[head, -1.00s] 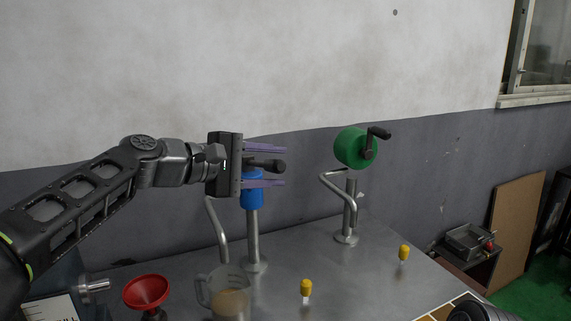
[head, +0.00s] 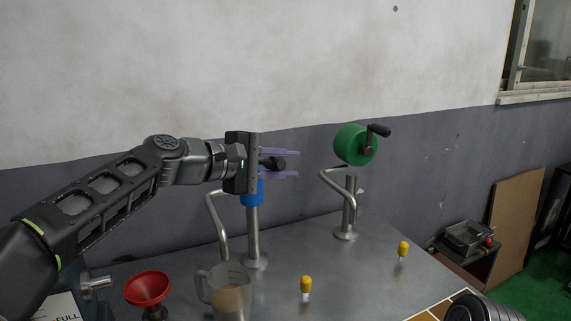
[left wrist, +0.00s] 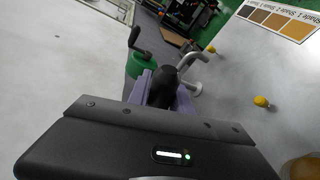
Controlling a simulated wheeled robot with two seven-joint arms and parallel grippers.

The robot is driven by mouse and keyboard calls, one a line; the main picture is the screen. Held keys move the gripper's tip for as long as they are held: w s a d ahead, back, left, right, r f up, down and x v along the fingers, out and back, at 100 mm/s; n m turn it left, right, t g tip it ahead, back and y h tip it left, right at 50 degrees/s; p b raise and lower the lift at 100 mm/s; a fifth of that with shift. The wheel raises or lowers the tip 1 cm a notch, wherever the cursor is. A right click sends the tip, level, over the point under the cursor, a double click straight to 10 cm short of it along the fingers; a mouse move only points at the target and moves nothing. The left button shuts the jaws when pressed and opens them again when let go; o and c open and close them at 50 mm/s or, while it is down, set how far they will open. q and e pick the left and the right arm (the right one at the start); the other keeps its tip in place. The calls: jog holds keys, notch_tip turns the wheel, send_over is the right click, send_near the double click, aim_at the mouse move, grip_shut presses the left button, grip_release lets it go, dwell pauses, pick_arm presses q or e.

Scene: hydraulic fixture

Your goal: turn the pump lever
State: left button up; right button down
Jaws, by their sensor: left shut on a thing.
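The blue pump (head: 252,192) stands on a steel post on the metal table, left of centre in the head view. Its black lever knob (head: 277,164) sits between the purple fingers of my left gripper (head: 284,164), which is shut on it. In the left wrist view, the black knob (left wrist: 163,88) also lies between the fingers, and the gripper's body hides the rest of the lever and the blue pump. A green pump (head: 354,145) with a black crank lever (head: 376,133) stands to the right, clear of my gripper. My right gripper does not show.
A clear jug (head: 229,295) with tan liquid stands below the blue pump. A red funnel (head: 148,288) is to its left. Two yellow-topped pieces (head: 305,284) (head: 403,248) stand on the table. The table (head: 350,285) is bare between them. The wall is close behind.

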pick_arm(q)
grip_shut()
dwell(0.6)
jog(key=r+p, duration=0.1)
jog(key=p, duration=0.2)
jog(key=w+r+n+p, duration=0.1)
jog(key=p, duration=0.2)
jog(key=shift+a+r+g, duration=0.2)
jog(key=shift+r+g, duration=0.1)
jog(key=shift+r, duration=0.1)
jog(key=o, duration=0.8)
grip_release()
